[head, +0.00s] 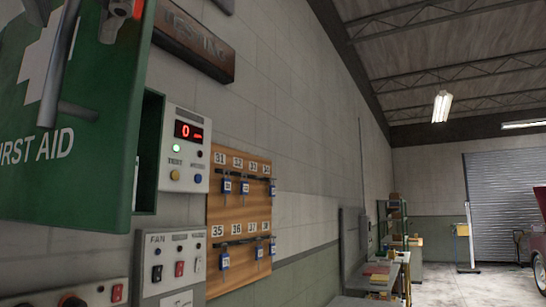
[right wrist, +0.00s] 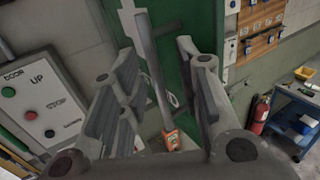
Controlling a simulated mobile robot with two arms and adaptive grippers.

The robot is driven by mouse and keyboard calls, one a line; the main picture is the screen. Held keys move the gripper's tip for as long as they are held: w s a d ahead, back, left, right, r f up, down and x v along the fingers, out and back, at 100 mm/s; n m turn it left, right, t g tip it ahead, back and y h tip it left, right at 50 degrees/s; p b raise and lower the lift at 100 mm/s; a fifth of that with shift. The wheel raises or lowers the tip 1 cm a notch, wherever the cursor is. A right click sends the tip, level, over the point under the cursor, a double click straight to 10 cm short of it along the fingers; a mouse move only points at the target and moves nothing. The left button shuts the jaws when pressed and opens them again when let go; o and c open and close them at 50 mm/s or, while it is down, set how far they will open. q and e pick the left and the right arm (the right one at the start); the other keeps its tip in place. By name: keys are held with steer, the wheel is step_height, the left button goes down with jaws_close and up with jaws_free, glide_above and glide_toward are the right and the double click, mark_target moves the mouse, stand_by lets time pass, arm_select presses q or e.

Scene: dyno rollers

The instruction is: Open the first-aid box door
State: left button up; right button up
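The green first-aid box door (head: 75,185), with white lettering and a white cross, fills the left of the head view. Its right edge stands out from the darker green box body (head: 149,155), so it looks ajar. Green surface also shows in the right wrist view (right wrist: 203,25). My right gripper (right wrist: 155,75) has its two fingers apart. Whether the fingers touch the bar cannot be told. My left gripper is not recognisable in view.
Right of the box are a meter panel (head: 186,150) with a red display, a fan switch panel (head: 172,262) and a wooden key board (head: 240,215). The wrist view shows a door control panel (right wrist: 42,105), a red extinguisher (right wrist: 260,117) and a blue cart (right wrist: 300,115).

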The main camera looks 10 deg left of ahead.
steer(key=v, duration=0.8)
